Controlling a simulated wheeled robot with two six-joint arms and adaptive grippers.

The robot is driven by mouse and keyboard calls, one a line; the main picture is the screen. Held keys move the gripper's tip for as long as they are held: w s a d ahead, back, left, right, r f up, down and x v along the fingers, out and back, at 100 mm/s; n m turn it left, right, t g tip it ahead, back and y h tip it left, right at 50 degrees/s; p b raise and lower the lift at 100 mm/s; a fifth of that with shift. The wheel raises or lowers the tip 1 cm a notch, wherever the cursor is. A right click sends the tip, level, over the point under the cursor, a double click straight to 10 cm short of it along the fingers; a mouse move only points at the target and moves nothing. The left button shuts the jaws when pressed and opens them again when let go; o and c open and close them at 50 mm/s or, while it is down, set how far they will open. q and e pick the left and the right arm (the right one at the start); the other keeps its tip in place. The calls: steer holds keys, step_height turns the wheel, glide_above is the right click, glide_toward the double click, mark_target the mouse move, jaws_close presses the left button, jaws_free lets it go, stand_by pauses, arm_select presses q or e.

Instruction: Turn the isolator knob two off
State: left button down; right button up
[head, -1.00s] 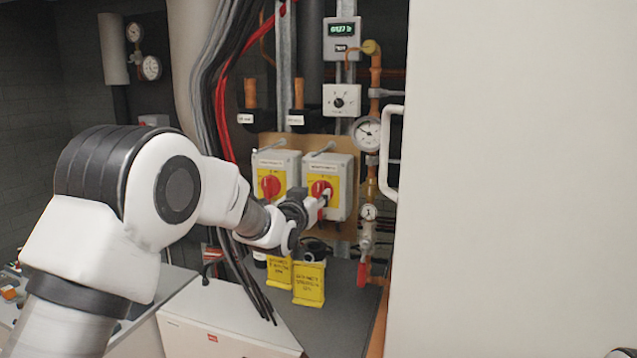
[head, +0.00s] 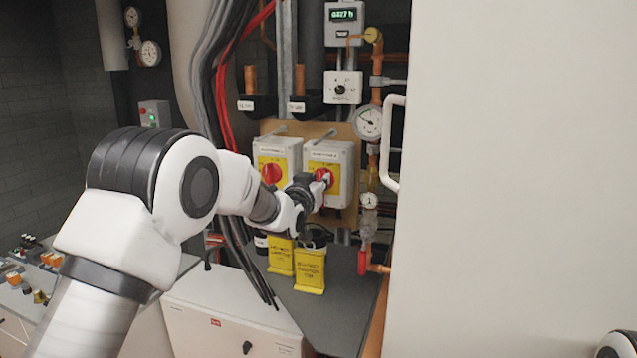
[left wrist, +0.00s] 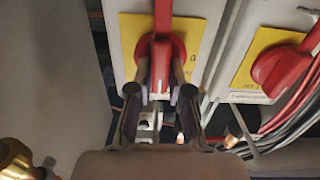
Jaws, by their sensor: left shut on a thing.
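Two grey isolator boxes with yellow plates and red knobs hang side by side on a brown board. The right-hand isolator (head: 343,150) has a red knob (head: 322,175), partly hidden by my left gripper (head: 322,187). In the left wrist view, the fingers of my left gripper (left wrist: 160,88) are shut on either side of this red knob's handle (left wrist: 162,50), which runs upright in that picture. The left-hand isolator (head: 278,148) has its own red knob (head: 271,174), also seen at the right of the wrist view (left wrist: 282,70). My right gripper is not in view.
Gauges (head: 367,122) and copper pipework stand to the right. A large pale panel (head: 520,170) with a white handle (head: 391,145) fills the right side.

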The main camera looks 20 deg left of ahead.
arm_select(q)
steer(key=shift+a+f+n+b, duration=0.1)
steer(key=shift+n+b, duration=1.25)
steer(key=shift+n, duration=1.6)
steer(key=shift+a+f+n+b, duration=0.15)
steer(key=shift+n+b, duration=1.2)
steer(key=shift+n, duration=1.55)
steer(key=shift+a+f+n+b, duration=0.1)
steer(key=shift+n+b, duration=1.25)
steer(key=shift+n, duration=1.6)
steer(key=shift+r, duration=0.1)
steer(key=c, duration=1.2)
jaws_free()
steer(key=shift+o, duration=0.6)
steer(key=shift+w+d, duration=0.1)
steer(key=shift+w, duration=0.05)
